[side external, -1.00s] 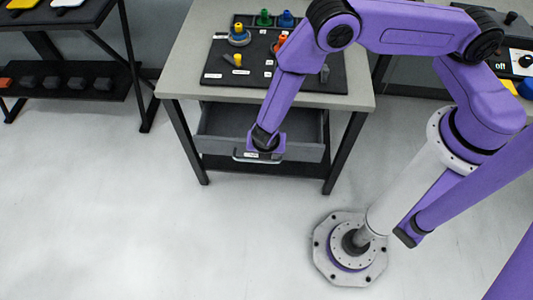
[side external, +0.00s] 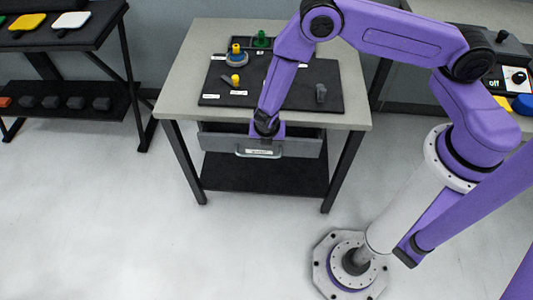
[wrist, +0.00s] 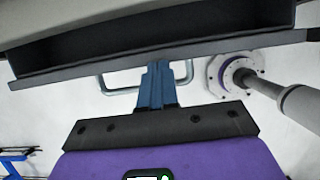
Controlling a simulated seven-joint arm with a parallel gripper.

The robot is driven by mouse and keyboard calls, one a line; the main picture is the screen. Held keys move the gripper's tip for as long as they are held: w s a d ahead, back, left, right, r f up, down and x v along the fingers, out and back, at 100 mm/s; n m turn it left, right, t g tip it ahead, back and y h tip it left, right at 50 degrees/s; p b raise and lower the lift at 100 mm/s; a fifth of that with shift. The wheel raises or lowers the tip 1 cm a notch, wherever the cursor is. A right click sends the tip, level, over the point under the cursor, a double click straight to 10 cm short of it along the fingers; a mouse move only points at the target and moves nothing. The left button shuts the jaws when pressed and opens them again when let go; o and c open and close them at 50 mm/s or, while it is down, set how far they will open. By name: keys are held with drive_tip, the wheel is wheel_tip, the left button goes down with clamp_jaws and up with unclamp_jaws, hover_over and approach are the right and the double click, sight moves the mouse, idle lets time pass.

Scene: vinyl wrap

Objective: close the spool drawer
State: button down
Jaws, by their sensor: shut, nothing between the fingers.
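The grey spool drawer (side external: 302,148) under the table is partly open, with a narrow strip of its inside showing below the tabletop edge. Its pale bar handle (side external: 258,154) is on the front panel. In the wrist view the drawer (wrist: 215,57) shows its dark inside and front edge, with the handle (wrist: 113,90) standing out from it. My gripper (wrist: 157,68) has its blue fingers shut and empty, at the drawer front over the middle of the handle. In the side view my gripper (side external: 265,141) is at the front panel and its fingertips are hidden. Exact contact cannot be told.
The table (side external: 190,85) carries a black mat (side external: 300,98) with coloured spools and pegs. A dark lower shelf (side external: 265,175) is below the drawer. A black rack (side external: 80,95) stands left, and a control panel (side external: 515,75) right. The floor in front is clear.

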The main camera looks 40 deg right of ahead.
drive_tip(key=shift+w+d, duration=0.65)
drive_tip(key=shift+d, duration=0.1)
